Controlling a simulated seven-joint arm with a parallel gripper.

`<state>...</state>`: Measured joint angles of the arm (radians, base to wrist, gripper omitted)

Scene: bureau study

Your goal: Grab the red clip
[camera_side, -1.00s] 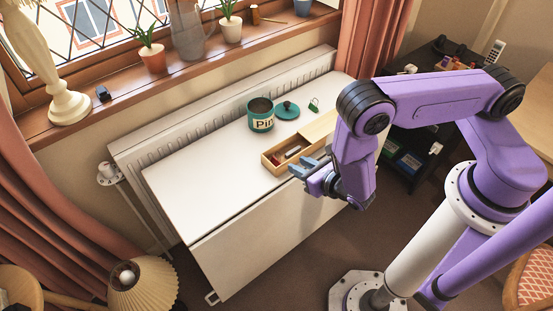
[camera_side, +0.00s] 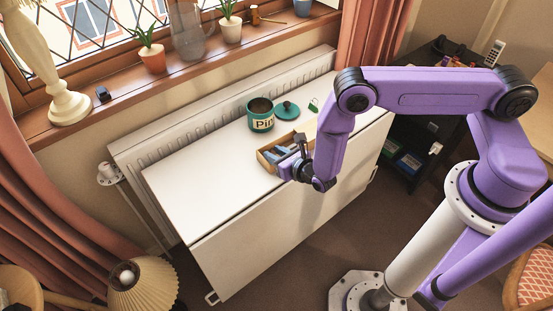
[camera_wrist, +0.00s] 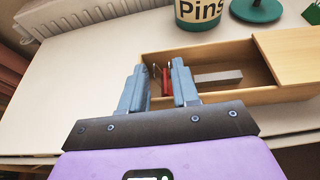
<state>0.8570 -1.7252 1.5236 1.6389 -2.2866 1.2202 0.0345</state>
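The red clip (camera_wrist: 165,80) lies in the open part of a wooden box, seen in the wrist view between my fingers and partly hidden by the right one. I cannot make it out in the side view. The wooden box (camera_wrist: 255,97) has its lid slid to the right; it also shows in the side view (camera_side: 265,162), partly hidden by my arm. My gripper (camera_wrist: 160,68) is open, with its blue-grey fingers at the box's open part and a gap between them. It also shows in the side view (camera_side: 278,155). I cannot tell whether the fingers touch the clip.
A grey block (camera_wrist: 217,77) lies in the box right of the clip. A green "Pins" tin (camera_side: 261,115) and its lid (camera_side: 287,110) stand behind the box. A green clip (camera_side: 313,104) lies farther right. The white table (camera_side: 205,180) is clear at left.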

